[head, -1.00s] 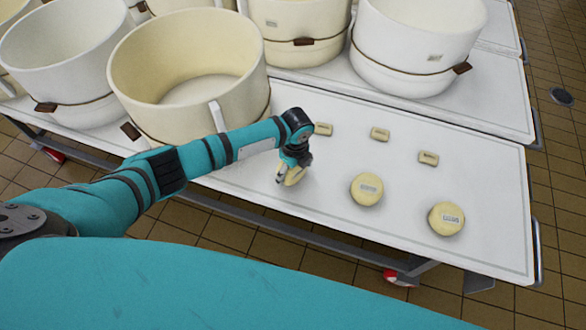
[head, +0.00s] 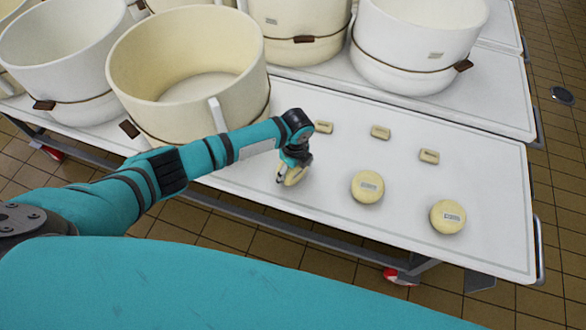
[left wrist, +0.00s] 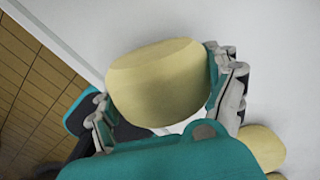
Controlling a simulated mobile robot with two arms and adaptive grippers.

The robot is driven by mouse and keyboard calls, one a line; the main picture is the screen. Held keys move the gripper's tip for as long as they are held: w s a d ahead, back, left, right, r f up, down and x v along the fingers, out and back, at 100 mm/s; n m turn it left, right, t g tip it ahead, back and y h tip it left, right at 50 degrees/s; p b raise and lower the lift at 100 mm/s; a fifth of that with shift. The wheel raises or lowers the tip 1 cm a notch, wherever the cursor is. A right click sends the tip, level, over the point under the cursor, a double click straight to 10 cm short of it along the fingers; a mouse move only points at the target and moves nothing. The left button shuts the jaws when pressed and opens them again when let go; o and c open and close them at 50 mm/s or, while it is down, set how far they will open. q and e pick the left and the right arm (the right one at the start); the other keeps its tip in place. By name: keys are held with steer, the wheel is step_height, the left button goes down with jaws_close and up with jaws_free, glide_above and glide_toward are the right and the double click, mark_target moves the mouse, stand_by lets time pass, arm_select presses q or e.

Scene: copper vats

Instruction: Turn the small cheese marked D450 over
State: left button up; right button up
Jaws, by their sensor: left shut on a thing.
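My left gripper (head: 290,177) is shut on a small round pale yellow cheese (head: 297,174) near the front edge of the white table (head: 330,222). In the left wrist view the cheese (left wrist: 158,80) sits between the two fingers of my left gripper (left wrist: 168,105) and appears tilted on its edge. No label shows on its visible side, so I cannot read its mark. I cannot tell whether it touches the table. Two similar round cheeses lie flat to the right, one in the middle (head: 367,187) and one farther right (head: 448,217), each with a small label on top. My right gripper is not in view.
Three small rectangular pieces with labels lie in a row behind the round cheeses: left (head: 324,127), middle (head: 380,132) and right (head: 429,156).

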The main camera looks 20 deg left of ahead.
arm_select(q)
steer(key=o, duration=1.3)
steer(key=r, duration=1.2)
steer(key=shift+s+d, duration=0.15)
steer(key=shift+d, duration=0.1)
